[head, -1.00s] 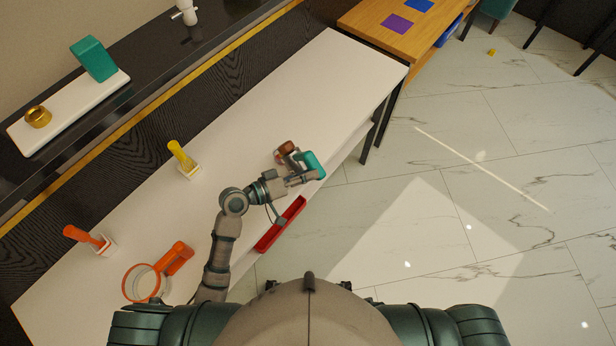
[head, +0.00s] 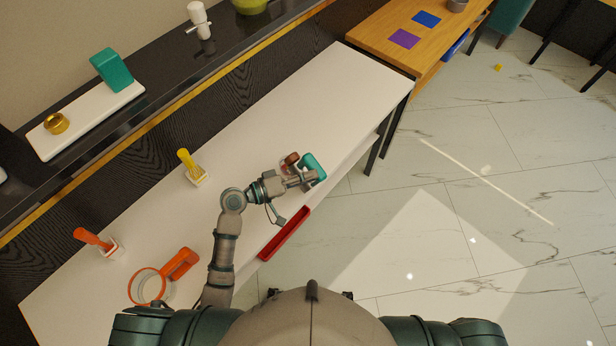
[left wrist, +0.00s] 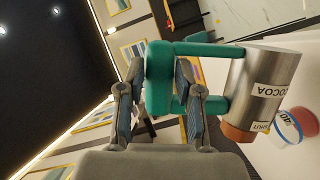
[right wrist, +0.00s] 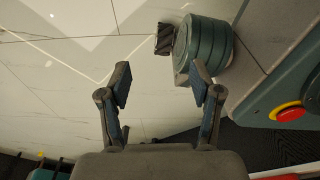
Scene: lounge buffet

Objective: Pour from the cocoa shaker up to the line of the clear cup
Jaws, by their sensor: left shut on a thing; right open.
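My left gripper (head: 306,176) is shut on the teal handle of the cocoa shaker (head: 314,164), above the white table near its front edge. In the left wrist view the shaker (left wrist: 264,88) is a steel cylinder with a COCOA label and a brown cap end. It is tilted, its cap end beside the mouth of the clear cup (left wrist: 293,127). The cup has blue and red bands and stands on the table. Its fill level cannot be made out, and no falling stream shows. My right gripper (right wrist: 163,82) is open and empty over the floor.
A dark shelf (head: 165,70) runs behind. The table's far right end is clear.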

